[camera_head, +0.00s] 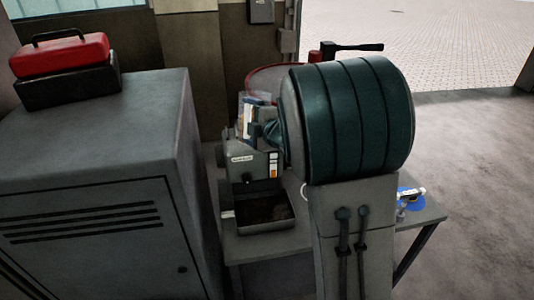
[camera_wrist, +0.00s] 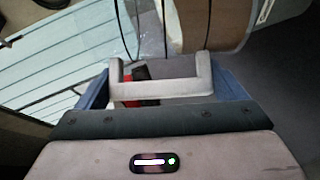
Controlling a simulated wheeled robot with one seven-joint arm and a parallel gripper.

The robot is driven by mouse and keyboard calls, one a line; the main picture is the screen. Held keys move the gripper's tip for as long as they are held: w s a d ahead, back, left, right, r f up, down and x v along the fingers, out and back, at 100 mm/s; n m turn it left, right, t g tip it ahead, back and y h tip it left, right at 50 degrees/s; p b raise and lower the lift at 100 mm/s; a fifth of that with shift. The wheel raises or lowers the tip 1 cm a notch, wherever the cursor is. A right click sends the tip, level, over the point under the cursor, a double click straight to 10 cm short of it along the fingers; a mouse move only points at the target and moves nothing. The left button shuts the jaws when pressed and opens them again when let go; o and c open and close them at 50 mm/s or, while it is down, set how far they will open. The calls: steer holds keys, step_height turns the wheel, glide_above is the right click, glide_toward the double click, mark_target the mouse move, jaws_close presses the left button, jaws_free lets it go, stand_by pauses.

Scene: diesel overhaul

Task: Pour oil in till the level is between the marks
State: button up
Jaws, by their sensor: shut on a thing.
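In the wrist view the two blue fingers of my gripper (camera_wrist: 160,74) stand either side of a pale grey bracket-shaped part. In the head view my gripper is mostly hidden behind my dark green arm link. A container with white, blue and orange patches (camera_head: 248,117) shows at its end, held above the grey engine block (camera_head: 243,163). I cannot tell its exact tilt or whether oil flows. A narrow white and orange strip (camera_head: 272,164) is on the block's front right. It is too small to read a level or marks.
A dark open tray (camera_head: 285,224) sits below the block on a grey workbench (camera_head: 246,249). A large grey cabinet (camera_head: 105,130) with a red toolbox (camera_head: 60,55) stands at left. A blue and white item (camera_head: 411,196) lies at the bench's right end. Open floor is at right.

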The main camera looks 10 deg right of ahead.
steer(key=shift+s+d+r, duration=0.1)
steer(key=shift+s+r, duration=0.1)
steer(key=shift+r+p, duration=0.45)
steer(key=shift+p, duration=0.4)
steer(key=shift+r+m+g+p, duration=0.3)
steer(key=shift+r+g+p, duration=0.1)
steer(key=shift+p, duration=0.9)
steer(key=shift+r+p, duration=0.25)
steer(key=shift+p, duration=0.6)
steer(key=shift+r+m+g+p, duration=0.15)
steer(key=shift+m+g+p, duration=0.2)
steer(key=shift+p, duration=0.4)
